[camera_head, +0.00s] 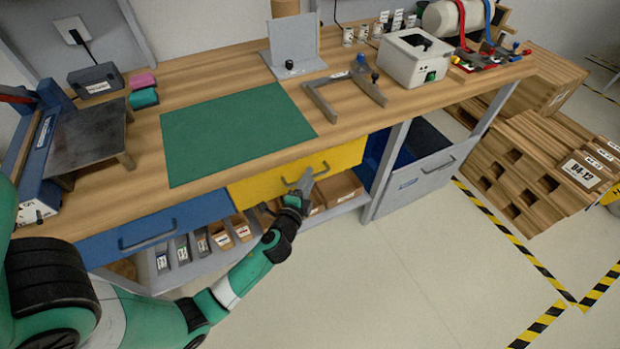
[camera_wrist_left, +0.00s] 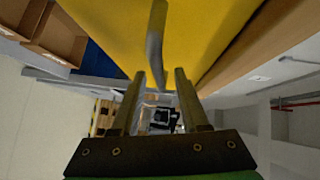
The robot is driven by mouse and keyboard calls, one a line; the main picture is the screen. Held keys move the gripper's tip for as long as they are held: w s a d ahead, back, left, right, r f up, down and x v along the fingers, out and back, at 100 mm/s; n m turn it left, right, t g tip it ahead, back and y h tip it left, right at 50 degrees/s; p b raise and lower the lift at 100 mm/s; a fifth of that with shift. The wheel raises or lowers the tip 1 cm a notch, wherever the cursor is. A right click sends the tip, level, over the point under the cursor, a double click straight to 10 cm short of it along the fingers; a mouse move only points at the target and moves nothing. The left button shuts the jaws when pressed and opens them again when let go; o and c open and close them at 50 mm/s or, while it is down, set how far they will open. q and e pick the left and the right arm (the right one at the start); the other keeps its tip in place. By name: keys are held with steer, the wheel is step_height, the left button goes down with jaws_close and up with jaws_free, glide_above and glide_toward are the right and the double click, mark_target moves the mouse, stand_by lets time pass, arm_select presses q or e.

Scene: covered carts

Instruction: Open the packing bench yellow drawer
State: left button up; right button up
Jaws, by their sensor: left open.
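The yellow drawer (camera_head: 262,187) sits under the front edge of the packing bench (camera_head: 350,133). Its front looks about in line with the bench edge and appears closed. A grey bar handle (camera_head: 291,182) is on its front. My left gripper (camera_head: 303,183) is at this handle, reaching up from below. In the left wrist view my left gripper (camera_wrist_left: 160,74) has its two fingers apart, with the grey handle (camera_wrist_left: 156,45) between their tips and the yellow front (camera_wrist_left: 110,35) beyond. A gap shows between fingers and handle. My right gripper is not in view.
A blue drawer (camera_head: 172,226) is left of the yellow one, and a grey bin (camera_head: 425,176) is at right. Small labelled bins (camera_head: 200,242) stand on a shelf below. A green mat (camera_head: 235,133) lies on the bench. The floor (camera_head: 420,270) in front is clear.

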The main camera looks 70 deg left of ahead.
arm_select(q)
steer(key=shift+x, duration=0.8)
jaws_close()
stand_by(0.9)
